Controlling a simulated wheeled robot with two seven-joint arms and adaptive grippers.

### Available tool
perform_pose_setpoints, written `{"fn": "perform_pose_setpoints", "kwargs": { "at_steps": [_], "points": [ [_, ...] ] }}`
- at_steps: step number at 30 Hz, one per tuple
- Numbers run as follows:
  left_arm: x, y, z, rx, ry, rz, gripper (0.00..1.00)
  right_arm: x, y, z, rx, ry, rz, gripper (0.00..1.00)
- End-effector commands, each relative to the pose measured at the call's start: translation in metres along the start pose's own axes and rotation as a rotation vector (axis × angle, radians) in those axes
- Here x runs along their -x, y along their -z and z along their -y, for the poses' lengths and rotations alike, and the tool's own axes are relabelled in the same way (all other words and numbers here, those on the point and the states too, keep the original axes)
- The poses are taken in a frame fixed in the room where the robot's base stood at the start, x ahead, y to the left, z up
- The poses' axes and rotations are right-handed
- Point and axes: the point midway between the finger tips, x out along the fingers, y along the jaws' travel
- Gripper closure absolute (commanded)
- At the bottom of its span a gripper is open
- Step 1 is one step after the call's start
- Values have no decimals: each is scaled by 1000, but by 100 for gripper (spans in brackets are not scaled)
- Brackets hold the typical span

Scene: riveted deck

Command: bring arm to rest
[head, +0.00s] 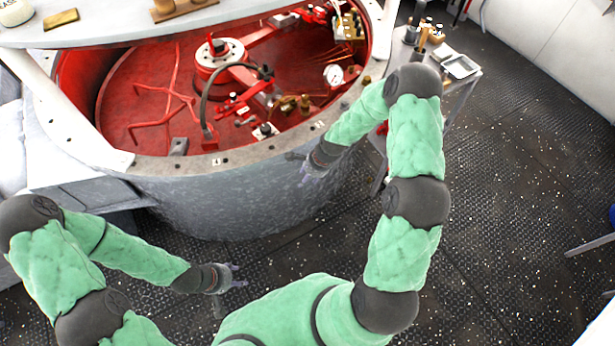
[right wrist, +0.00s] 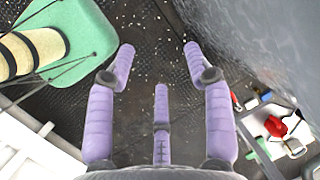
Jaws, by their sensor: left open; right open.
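My left gripper (head: 233,277) is at the lower left of the head view, at the end of a green-sleeved arm. It is open and empty, over the dark deck in front of the round grey tub. My right gripper (head: 300,165) is small and partly hidden by its own wrist in the head view, close to the tub's outer wall. In the right wrist view its purple fingers (right wrist: 158,62) are spread apart with nothing between them. Both arms are bent at the elbow.
The round tub (head: 240,205) with a red interior fills the upper middle. A pale board (head: 110,25) lies across its far left rim. A small side table (head: 462,66) with bottles and tools stands right of it.

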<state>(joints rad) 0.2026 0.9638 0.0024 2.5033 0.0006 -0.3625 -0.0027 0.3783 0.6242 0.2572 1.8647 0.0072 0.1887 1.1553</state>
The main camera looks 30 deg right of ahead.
Motion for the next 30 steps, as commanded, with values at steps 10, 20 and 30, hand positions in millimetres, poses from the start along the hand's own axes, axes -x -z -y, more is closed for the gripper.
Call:
{"fn": "perform_pose_setpoints", "kwargs": {
  "at_steps": [10,20,30],
  "points": [
    [0,0,0,0,0,0,48,0,0,-1,4,-1,0,48],
    [-2,0,1,0,0,0,48,-8,-8,-10,53,-11,7,48],
    [-20,1,7,0,0,0,48,-70,-83,-120,724,-72,82,48]
  ]
}}
